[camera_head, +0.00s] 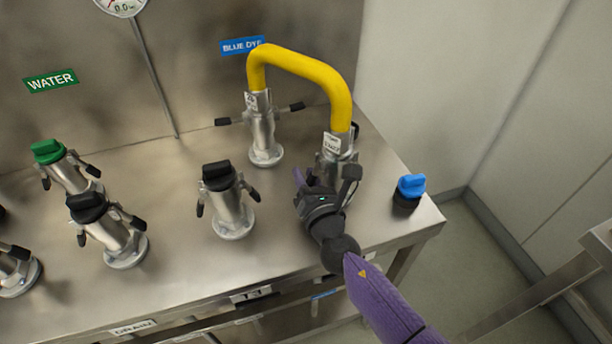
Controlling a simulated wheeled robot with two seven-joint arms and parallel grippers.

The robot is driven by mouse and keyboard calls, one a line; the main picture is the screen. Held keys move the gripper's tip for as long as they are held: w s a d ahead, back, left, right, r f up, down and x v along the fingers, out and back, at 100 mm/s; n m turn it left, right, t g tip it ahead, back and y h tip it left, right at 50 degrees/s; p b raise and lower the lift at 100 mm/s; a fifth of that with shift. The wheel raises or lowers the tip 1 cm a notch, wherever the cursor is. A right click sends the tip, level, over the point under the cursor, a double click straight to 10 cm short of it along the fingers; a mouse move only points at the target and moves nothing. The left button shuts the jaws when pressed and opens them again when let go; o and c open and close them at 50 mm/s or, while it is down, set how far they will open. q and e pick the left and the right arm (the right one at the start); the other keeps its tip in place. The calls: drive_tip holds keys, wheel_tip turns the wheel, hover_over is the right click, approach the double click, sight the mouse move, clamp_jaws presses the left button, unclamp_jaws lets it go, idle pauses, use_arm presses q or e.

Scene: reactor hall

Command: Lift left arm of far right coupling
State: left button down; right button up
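The far right coupling (333,157) is a silver fitting on the steel bench, with one end of the yellow pipe (318,72) seated upright in its top. My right gripper (304,180) is at its lower left front side, close against it or touching; I cannot tell which. The gripper body hides the coupling's base, and the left arm of the coupling cannot be made out behind the fingers. A black lever end (351,172) shows at the coupling's right front. Whether the fingers are shut on anything cannot be seen. My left gripper is not in view.
The pipe's other end sits in the blue dye coupling (262,135), its arms spread outward. A black-capped coupling (228,205) stands left of my gripper. A blue cap (409,190) sits near the bench's right corner. Green-capped (67,168) and black-capped (106,231) couplings stand further left.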

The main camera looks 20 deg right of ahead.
clamp_jaws()
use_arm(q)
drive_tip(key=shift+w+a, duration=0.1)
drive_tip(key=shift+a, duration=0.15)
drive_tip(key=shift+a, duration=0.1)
